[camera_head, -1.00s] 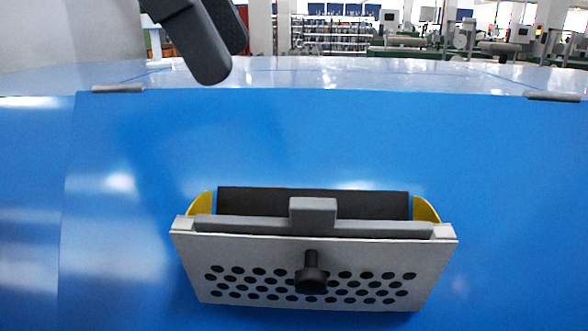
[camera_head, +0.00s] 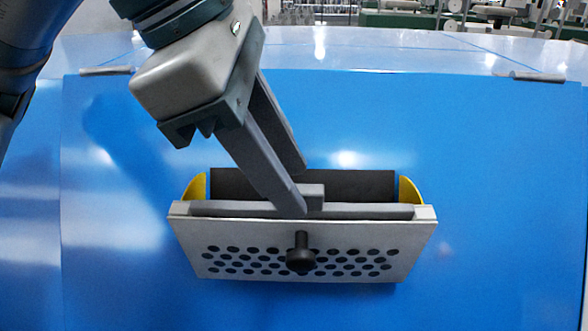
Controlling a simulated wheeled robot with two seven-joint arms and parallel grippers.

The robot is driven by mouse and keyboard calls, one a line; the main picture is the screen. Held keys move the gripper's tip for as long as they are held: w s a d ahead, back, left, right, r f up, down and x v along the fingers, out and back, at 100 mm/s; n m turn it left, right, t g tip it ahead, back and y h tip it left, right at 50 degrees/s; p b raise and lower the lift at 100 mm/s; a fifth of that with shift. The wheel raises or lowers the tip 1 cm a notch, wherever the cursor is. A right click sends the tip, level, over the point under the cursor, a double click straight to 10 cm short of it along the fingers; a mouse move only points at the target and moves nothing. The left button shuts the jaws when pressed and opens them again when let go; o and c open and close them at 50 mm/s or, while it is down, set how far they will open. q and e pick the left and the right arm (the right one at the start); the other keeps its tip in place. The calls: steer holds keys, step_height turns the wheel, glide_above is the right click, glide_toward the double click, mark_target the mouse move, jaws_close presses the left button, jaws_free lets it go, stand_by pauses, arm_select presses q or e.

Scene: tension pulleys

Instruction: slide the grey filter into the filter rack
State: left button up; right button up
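The filter rack (camera_head: 218,259) is a light grey box with a perforated front plate and a black knob (camera_head: 301,254). A grey bar with a raised tab (camera_head: 314,196), which looks like the grey filter, lies along the rack's top, behind the front plate. How deep it sits is hidden. My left gripper (camera_head: 301,188) reaches down from the upper left to the tab. Its fingers are apart: the near one overlaps the tab's left part, the far one ends behind it, over the dark slab. Contact with the tab cannot be told. My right gripper is not in view.
A dark slab (camera_head: 360,186) between two yellow end pieces (camera_head: 411,191) stands just behind the rack. The blue surface (camera_head: 500,200) around is clear. Small grey bars (camera_head: 538,77) lie at its far edge.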

arm_select(q)
steer(key=shift+x, duration=1.15)
jaws_close()
steer(key=shift+s+r+p, duration=0.25)
steer(key=shift+r+p, duration=0.1)
steer(key=shift+r, duration=0.65)
steer(key=shift+s+r+p, duration=0.25)
steer(key=shift+r+p, duration=0.1)
steer(key=shift+r, duration=0.65)
steer(key=shift+w+b, duration=0.15)
steer(key=shift+b, duration=0.15)
steer(key=shift+r, duration=0.15)
stand_by(0.3)
steer(key=shift+s+r+p, duration=0.25)
steer(key=shift+r+p, duration=0.1)
steer(key=shift+r, duration=0.55)
steer(key=shift+s+r+p, duration=0.2)
steer(key=shift+r+p, duration=0.15)
steer(key=shift+r, duration=0.6)
steer(key=shift+b, duration=0.35)
